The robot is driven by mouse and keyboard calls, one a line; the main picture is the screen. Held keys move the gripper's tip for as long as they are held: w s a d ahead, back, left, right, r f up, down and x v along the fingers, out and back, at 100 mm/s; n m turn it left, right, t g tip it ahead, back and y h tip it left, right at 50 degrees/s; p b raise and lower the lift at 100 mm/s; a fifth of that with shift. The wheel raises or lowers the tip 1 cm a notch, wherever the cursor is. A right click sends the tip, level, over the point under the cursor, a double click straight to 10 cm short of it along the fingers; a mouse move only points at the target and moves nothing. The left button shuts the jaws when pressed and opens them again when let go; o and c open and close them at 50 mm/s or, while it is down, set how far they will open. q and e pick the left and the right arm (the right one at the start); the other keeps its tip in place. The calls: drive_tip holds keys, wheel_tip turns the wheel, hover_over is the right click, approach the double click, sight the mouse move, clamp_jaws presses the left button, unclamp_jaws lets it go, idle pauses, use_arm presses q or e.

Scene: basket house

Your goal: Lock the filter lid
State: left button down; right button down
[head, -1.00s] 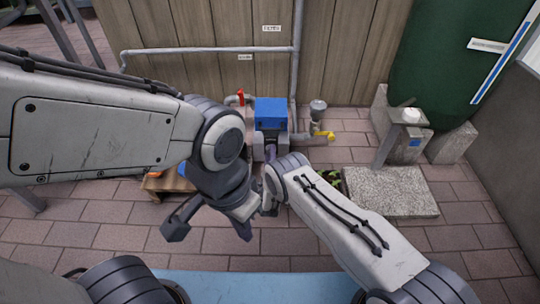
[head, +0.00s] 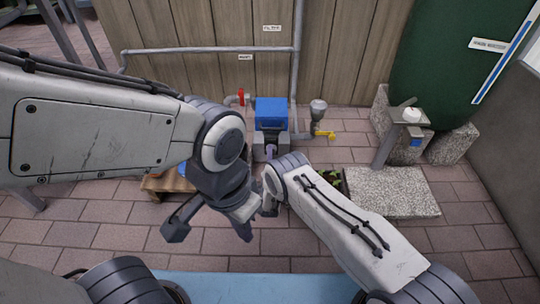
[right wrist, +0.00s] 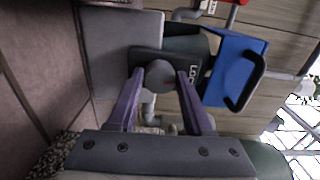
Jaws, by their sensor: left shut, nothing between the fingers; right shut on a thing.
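The filter is a grey box (head: 259,151) with a blue lid (head: 271,107) in the head view, standing against the wooden wall. In the right wrist view the blue lid (right wrist: 232,62) shows its black handle. A black latch piece (right wrist: 193,75) with partly hidden "LOC" lettering lies beside the lid. My right gripper (head: 271,150) is at the front of the filter. In the right wrist view its purple fingers (right wrist: 160,88) are shut on a round grey knob (right wrist: 158,74) at the latch. My left gripper (head: 243,231) is shut and empty, below and in front of the filter.
A pipe with a red valve (head: 240,97) is left of the filter. A grey funnel (head: 318,108) and yellow-handled tap (head: 325,134) are to its right. Stone blocks (head: 390,190) and a green tank (head: 440,70) stand further right.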

drive_tip(key=shift+d+f, duration=0.1)
drive_tip(key=shift+c, duration=1.6)
unclamp_jaws()
drive_tip(key=s+p, duration=0.6)
drive_tip(key=s, duration=0.4)
drive_tip(key=shift+s, duration=0.3)
